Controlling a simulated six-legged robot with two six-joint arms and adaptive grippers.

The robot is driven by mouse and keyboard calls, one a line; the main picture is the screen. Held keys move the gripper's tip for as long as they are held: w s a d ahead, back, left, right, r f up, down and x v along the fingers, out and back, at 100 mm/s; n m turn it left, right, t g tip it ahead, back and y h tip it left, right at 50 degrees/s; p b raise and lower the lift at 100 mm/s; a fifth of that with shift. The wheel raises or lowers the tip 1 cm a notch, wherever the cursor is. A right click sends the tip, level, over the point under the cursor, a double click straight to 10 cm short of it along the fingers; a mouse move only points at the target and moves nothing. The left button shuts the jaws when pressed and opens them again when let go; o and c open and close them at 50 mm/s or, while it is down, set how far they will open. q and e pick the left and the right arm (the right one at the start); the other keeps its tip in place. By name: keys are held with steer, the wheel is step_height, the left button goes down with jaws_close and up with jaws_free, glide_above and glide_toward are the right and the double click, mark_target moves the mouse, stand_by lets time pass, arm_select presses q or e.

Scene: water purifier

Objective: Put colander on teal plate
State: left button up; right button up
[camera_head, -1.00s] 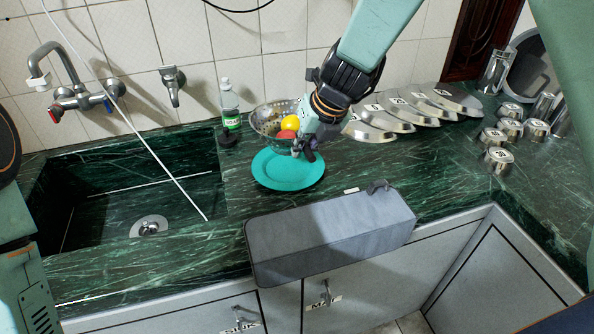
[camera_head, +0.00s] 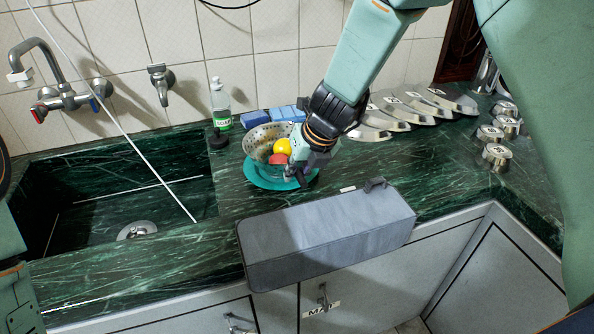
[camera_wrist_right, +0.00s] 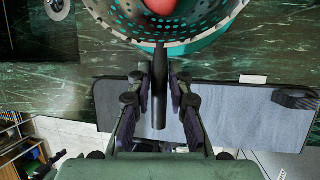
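The metal colander (camera_head: 262,140) has a perforated bowl and holds a yellow and a red round item. It is over the teal plate (camera_head: 262,182), covering most of it; a front rim of the plate shows. I cannot tell whether it touches the plate. My right gripper (camera_head: 299,176) is at the colander's front right side. The plate's teal rim (camera_wrist_right: 215,38) shows beyond. My left gripper is out of view.
A grey box-like object (camera_head: 325,235) lies along the counter's front edge. The sink (camera_head: 130,205) is at left. A soap bottle (camera_head: 221,105) and blue blocks (camera_head: 270,115) stand behind the colander. Fanned metal pieces (camera_head: 415,108) and small tins (camera_head: 497,155) are at right.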

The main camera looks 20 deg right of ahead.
steer(key=shift+o, duration=1.6)
steer(key=shift+w, duration=0.1)
steer(key=p+v, duration=0.6)
steer(key=v, duration=0.6)
